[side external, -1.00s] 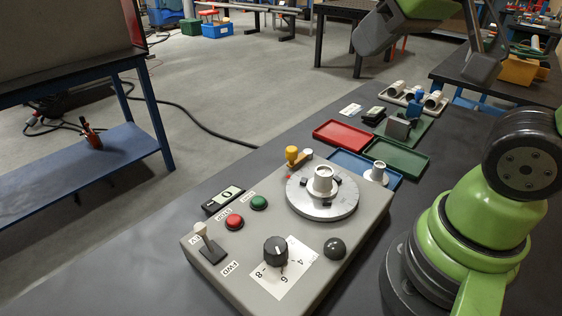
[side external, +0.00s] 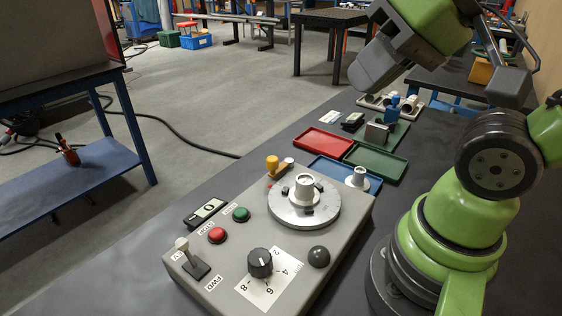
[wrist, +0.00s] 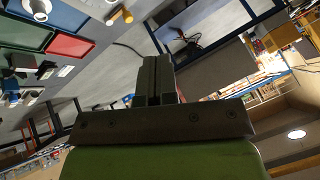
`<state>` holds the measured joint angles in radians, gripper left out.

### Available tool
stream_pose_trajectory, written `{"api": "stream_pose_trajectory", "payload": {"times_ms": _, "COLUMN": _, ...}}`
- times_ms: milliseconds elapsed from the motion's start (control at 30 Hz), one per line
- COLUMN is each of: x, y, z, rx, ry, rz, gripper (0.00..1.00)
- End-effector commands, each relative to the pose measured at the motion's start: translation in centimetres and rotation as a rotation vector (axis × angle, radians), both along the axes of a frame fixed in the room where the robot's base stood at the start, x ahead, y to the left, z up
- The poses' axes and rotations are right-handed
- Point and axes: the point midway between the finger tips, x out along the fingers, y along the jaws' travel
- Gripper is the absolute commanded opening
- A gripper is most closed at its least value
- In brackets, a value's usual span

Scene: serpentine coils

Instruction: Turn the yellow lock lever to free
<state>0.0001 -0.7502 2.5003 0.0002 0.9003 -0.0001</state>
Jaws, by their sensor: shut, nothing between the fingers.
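The yellow lock lever (side external: 272,164) stands upright on the grey control box, at the back edge of the round metal turntable (side external: 280,212). Its yellow knob (wrist: 126,16) also shows near the top of the wrist view. My gripper (side external: 356,74) is up in the air, behind and to the right of the box, well apart from the lever. In the wrist view its fingers (wrist: 155,68) are together with nothing between them. A pale cylindrical hub (side external: 305,188) sits on the turntable.
The box also carries a black dial (side external: 260,262), a red button (side external: 216,235), a green button (side external: 241,214) and a white-tipped switch (side external: 182,244). Red (side external: 322,142), green (side external: 376,162) and blue (side external: 337,169) trays lie behind the box. The space above the box is clear.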

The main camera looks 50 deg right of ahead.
Motion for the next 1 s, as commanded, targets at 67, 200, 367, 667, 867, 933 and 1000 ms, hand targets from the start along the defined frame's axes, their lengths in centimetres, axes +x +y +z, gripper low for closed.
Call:
{"api": "stream_pose_trajectory", "payload": {"times_ms": 67, "x": 0.0, "y": 0.0, "z": 0.0, "rx": -0.001, "ry": 0.001, "rz": 0.001, "gripper": 0.14}}
{"api": "stream_pose_trajectory", "payload": {"times_ms": 200, "x": 1.1, "y": -0.2, "z": 0.2, "rx": -0.022, "ry": 0.034, "rz": 0.012, "gripper": 0.46}}
{"api": "stream_pose_trajectory", "payload": {"times_ms": 367, "x": 4.9, "y": -1.1, "z": 0.0, "rx": -0.090, "ry": 0.138, "rz": 0.057, "gripper": 0.52}}
{"api": "stream_pose_trajectory", "payload": {"times_ms": 667, "x": 13.7, "y": -3.7, "z": -4.6, "rx": -0.215, "ry": 0.380, "rz": 0.193, "gripper": 0.52}}
{"api": "stream_pose_trajectory", "payload": {"times_ms": 867, "x": 17.7, "y": -5.6, "z": -10.0, "rx": -0.265, "ry": 0.517, "rz": 0.285, "gripper": 0.52}}
{"api": "stream_pose_trajectory", "payload": {"times_ms": 933, "x": 18.4, "y": -6.0, "z": -11.5, "rx": -0.275, "ry": 0.549, "rz": 0.310, "gripper": 0.52}}
{"api": "stream_pose_trajectory", "payload": {"times_ms": 1000, "x": 18.8, "y": -6.3, "z": -12.5, "rx": -0.280, "ry": 0.572, "rz": 0.326, "gripper": 0.52}}
